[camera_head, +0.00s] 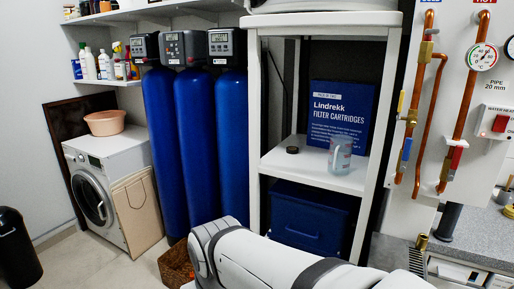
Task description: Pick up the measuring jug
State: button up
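The measuring jug (340,156) is a clear, greyish vessel with faint reddish markings. It stands upright on the middle shelf of a white rack (313,178), near the shelf's right side. Its handle cannot be made out. My white arm crosses the bottom of the view, below and in front of the rack. My gripper is not in view.
A small dark round object (292,150) sits left of the jug. A blue filter cartridge box (341,112) stands behind. Rack posts flank the shelf. Blue cylinders (198,150) stand left; copper pipes (465,110) run right. The shelf front is clear.

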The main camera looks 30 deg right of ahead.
aim_at(342, 146)
jog(key=z, duration=0.75)
jog(key=i, duration=1.1)
jog(key=z, duration=0.9)
jog(key=i, duration=0.4)
jog(key=z, duration=0.25)
jog(key=k, duration=0.8)
jog(key=z, duration=0.2)
jog(key=i, duration=0.8)
jog(key=u, duration=0.05)
